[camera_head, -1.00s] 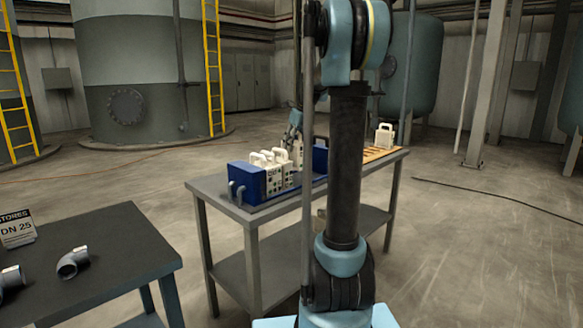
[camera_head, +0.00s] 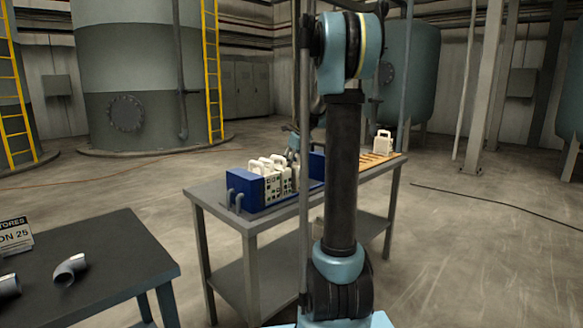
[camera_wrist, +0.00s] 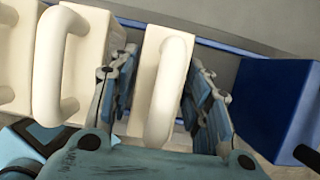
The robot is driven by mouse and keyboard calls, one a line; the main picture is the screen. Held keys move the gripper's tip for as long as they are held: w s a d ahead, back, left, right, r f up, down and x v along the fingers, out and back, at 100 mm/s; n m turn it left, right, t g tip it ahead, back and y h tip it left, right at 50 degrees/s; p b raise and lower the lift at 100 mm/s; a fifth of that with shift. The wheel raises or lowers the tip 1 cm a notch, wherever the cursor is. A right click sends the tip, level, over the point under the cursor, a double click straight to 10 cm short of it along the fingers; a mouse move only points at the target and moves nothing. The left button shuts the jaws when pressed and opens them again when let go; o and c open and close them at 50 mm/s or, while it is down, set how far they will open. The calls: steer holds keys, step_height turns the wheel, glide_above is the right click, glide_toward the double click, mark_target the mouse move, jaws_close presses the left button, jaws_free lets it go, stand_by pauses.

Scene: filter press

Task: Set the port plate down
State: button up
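The port plate (camera_wrist: 157,112) is a cream block with a loop handle, upright in the middle of the wrist view. My gripper (camera_wrist: 166,88) has one finger on each side of it, close against its faces, and appears shut on it. Its lower part is hidden in the wrist view. In the head view my gripper (camera_head: 293,142) is at the blue filter press (camera_head: 242,190) on the grey table, partly hidden behind my arm. Other cream plates (camera_wrist: 80,60) stand to the left of the port plate, and a blue end block (camera_wrist: 275,100) stands to the right, with a gap between.
The grey table (camera_head: 215,198) also carries a wooden rack (camera_head: 372,160) with one cream plate (camera_head: 383,142) at its right end. A dark table (camera_head: 100,260) with grey pipe elbows (camera_head: 70,268) and a sign stands at the left front. Open floor lies around the tables.

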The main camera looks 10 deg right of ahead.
steer(key=shift+o, duration=0.3)
steer(key=shift+r, duration=0.15)
steer(key=v, duration=1.2)
steer(key=shift+s, duration=0.1)
steer(key=s+a+f+n, duration=0.1)
steer(key=s+f+n, duration=0.35)
steer(key=s, duration=0.35)
steer(key=s+a+f+n+h, duration=0.1)
steer(key=s+f+n, duration=0.2)
steer(key=s+n, duration=0.3)
steer(key=s+a+f+n, duration=0.1)
steer(key=s+f+n, duration=0.25)
steer(key=s, duration=0.55)
steer(key=s+f+n+g+h, duration=0.1)
steer(key=s+f+n, duration=1.4)
steer(key=s+f, duration=0.1)
steer(key=shift+s+d+f+h, duration=0.2)
steer(key=shift+s+h, duration=0.1)
steer(key=shift+s, duration=0.4)
